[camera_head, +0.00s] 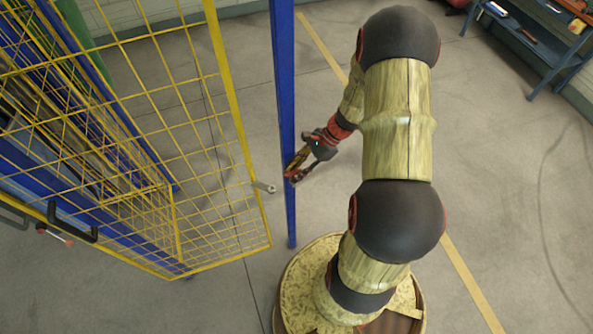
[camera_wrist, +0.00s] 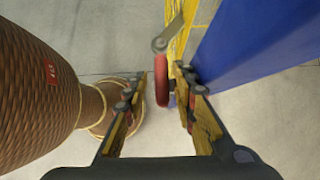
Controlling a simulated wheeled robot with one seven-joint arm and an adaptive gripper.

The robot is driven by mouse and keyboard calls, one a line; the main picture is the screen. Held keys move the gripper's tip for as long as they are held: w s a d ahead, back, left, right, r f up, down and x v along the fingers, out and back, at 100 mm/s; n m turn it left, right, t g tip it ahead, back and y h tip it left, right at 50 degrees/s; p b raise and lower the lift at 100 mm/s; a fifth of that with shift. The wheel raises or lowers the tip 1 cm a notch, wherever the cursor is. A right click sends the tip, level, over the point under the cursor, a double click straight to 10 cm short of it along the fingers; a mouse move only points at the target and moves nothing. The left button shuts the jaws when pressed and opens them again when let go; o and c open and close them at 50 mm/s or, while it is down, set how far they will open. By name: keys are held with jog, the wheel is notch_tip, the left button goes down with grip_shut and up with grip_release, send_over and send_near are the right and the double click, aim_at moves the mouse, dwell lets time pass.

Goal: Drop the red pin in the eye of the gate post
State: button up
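A red disc-like part, which looks like the red pin (camera_wrist: 162,82), shows edge-on between the finger ends in the wrist view. Its shank is hidden. My gripper (camera_head: 290,176) is beside the blue post (camera_head: 284,95) with its fingers angled together. In the wrist view my gripper (camera_wrist: 158,75) has a narrow space between its tips. The right finger looks close against the red part; a thin gap shows at the left, so a firm hold is unclear. A grey tongue with an eye (camera_head: 266,187) sticks out from the yellow mesh gate (camera_head: 235,120) towards the post. The post's own eye is not clearly visible.
The blue post (camera_wrist: 260,40) rises close on the right in the wrist view. A black handle (camera_head: 72,220) and a small bar with red ends (camera_head: 55,235) are at lower left. A blue workbench (camera_head: 540,45) stands at upper right. The floor to the right is clear.

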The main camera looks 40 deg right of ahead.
jog(key=shift+w+d+r, duration=0.1)
jog(key=shift+d+r, duration=0.05)
jog(key=shift+d+r, duration=0.2)
jog(key=shift+r, duration=0.1)
jog(key=v, duration=1.1)
jog(key=shift+s, duration=0.2)
